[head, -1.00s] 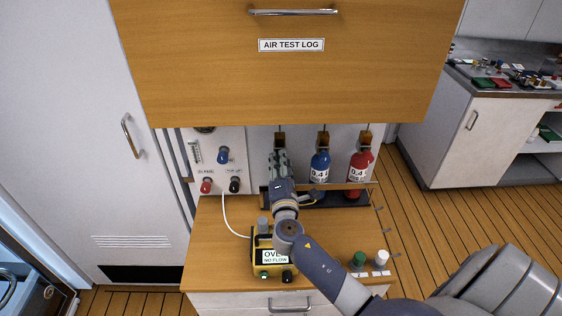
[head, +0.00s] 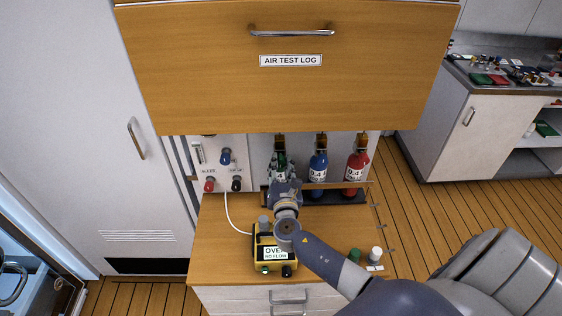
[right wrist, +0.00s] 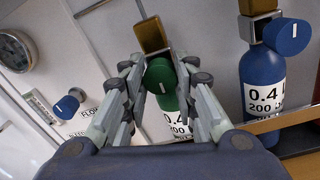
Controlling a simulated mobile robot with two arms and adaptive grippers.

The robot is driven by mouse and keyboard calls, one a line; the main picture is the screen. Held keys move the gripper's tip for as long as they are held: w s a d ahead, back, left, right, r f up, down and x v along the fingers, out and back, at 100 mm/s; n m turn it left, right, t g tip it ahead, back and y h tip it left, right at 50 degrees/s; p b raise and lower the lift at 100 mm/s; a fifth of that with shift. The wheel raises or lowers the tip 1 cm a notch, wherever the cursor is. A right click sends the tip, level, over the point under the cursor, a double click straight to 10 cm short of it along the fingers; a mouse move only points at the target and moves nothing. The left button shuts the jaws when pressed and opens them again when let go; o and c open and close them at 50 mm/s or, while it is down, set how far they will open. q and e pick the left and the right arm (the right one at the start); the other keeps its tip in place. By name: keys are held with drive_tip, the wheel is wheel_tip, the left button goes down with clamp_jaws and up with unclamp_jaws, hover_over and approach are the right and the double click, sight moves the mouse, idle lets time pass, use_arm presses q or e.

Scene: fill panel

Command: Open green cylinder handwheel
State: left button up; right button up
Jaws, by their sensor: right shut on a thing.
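The green cylinder (head: 280,172) stands leftmost in the rack, partly hidden by my right gripper (head: 282,181). Its green handwheel (right wrist: 161,80), with a short white mark on its face, sits below a brass block in the right wrist view. My right gripper (right wrist: 160,65) has one finger on each side of this handwheel and is shut on it. The cylinder's white label shows just below the wheel. My left gripper is out of view.
A blue cylinder (head: 318,168) and a red cylinder (head: 356,170) stand close to the right, behind a rack bar. The wooden AIR TEST LOG cabinet (head: 290,95) overhangs the rack.

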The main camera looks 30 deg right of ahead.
drive_tip(key=shift+n+p, duration=0.55)
drive_tip(key=shift+n, duration=0.45)
drive_tip(key=o, duration=1)
drive_tip(key=shift+o, duration=0.2)
drive_tip(key=shift+s+a, duration=0.1)
drive_tip(key=v, duration=1.1)
drive_tip(key=shift+s+a, duration=0.2)
drive_tip(key=shift+s, duration=0.1)
